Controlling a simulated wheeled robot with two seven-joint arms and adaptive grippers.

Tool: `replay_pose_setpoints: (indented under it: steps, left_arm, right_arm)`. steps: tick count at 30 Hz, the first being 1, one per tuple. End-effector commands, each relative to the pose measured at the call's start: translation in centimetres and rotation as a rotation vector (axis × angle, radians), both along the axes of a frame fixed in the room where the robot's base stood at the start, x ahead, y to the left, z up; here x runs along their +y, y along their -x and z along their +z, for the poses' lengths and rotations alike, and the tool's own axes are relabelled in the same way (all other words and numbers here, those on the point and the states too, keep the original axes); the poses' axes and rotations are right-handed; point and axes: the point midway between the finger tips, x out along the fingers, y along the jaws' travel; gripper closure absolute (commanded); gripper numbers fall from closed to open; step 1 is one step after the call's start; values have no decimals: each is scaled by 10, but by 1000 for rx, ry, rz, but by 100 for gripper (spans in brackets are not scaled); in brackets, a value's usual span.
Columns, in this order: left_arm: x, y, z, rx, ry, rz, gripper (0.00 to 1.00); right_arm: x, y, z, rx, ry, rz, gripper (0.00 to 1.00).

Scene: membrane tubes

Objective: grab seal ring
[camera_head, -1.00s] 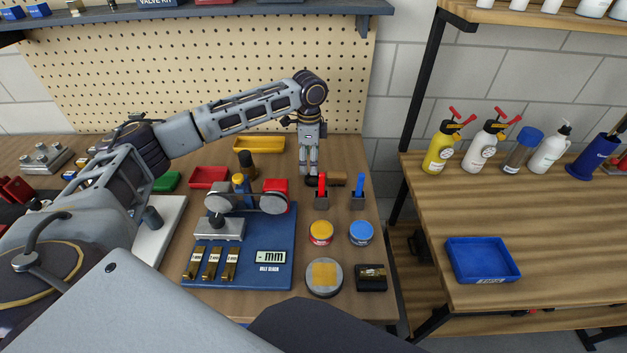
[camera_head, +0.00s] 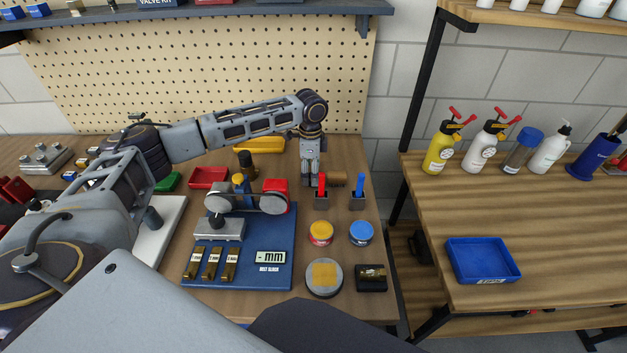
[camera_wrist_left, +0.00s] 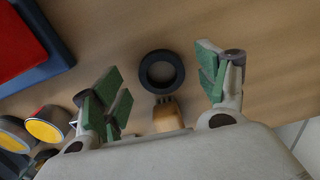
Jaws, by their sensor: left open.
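The seal ring is a black ring (camera_wrist_left: 143,72) lying flat on the wooden bench in the left wrist view. My left gripper (camera_wrist_left: 160,82) points down with its green-padded fingers spread wide, one to each side of the ring. The ring lies apart from both fingers, and nothing is held. In the head view my left gripper (camera_head: 312,182) is low over the back right of the bench and hides the ring. My right gripper is not in view.
A wooden-handled brush (camera_wrist_left: 167,116) lies beside the ring. Red (camera_head: 321,191) and blue (camera_head: 359,190) upright tools stand in front of the gripper. A blue measuring station (camera_head: 275,238) stands to the left. Round tins (camera_head: 321,233) stand nearer.

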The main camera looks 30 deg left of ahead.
Motion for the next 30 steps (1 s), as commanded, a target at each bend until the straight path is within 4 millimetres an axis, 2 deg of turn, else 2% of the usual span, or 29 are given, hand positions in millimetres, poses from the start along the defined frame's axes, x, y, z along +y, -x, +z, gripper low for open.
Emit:
replay_pose_setpoints:
  steps: [6,14,21,30]
  left_arm:
    - [0,0,-18,0,0,0,26]
    - [0,0,-19,0,0,0,26]
    - [0,1,-19,0,0,0,26]
    - [0,1,-19,0,0,0,65]
  right_arm:
    - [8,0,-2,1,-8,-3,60]
    - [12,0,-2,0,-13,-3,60]
    - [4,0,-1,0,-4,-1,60]
    - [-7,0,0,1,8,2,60]
